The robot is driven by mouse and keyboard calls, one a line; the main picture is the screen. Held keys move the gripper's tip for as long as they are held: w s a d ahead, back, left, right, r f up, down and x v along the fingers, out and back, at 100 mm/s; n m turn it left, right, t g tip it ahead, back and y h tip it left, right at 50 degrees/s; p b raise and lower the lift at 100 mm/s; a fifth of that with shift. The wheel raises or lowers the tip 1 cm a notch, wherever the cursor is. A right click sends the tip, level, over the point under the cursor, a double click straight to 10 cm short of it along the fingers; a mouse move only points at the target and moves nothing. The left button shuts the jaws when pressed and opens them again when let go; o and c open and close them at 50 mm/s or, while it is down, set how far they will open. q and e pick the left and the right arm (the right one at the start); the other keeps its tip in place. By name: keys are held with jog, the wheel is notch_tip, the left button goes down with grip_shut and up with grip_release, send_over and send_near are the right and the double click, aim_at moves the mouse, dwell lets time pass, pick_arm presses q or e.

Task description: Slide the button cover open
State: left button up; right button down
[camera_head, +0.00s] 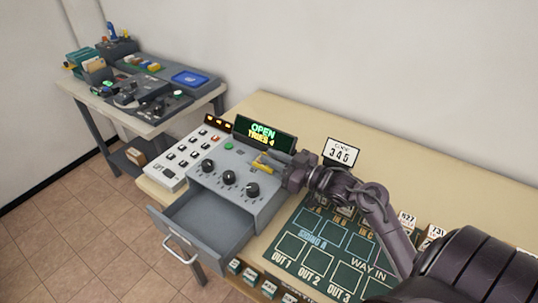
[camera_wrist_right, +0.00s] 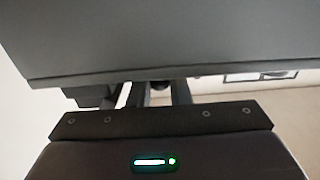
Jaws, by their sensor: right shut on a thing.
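The grey control box (camera_head: 268,206) stands on the bench, with three black knobs on its top. A small yellow piece (camera_head: 262,166), which looks like the button cover, is at its back right, below the lit display (camera_head: 264,134). A round green button (camera_head: 229,146) shows uncovered to its left. My right gripper (camera_head: 280,170) reaches in from the right, its fingertips shut at the yellow piece; the arm and fingers hide part of it. In the right wrist view the finger ends (camera_wrist_right: 165,92) run up behind a large dark grey edge and their tips are hidden. My left gripper is not in view.
The box's drawer (camera_head: 206,228) is pulled out, empty, at the front. A white keypad panel (camera_head: 187,158) lies to the left.

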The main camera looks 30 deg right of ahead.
jog(key=v, duration=0.3)
jog(key=shift+s+d+p, duration=0.1)
jog(key=shift+s+p, duration=0.1)
jog(key=shift+p, duration=0.2)
jog(key=shift+w, duration=0.1)
jog(key=shift+f, duration=0.1)
jog(key=c, duration=1.7)
grip_release()
jog(key=b+v, duration=0.1)
jog(key=v, duration=0.7)
jog(key=shift+b, duration=0.35)
jog(key=shift+w, duration=0.1)
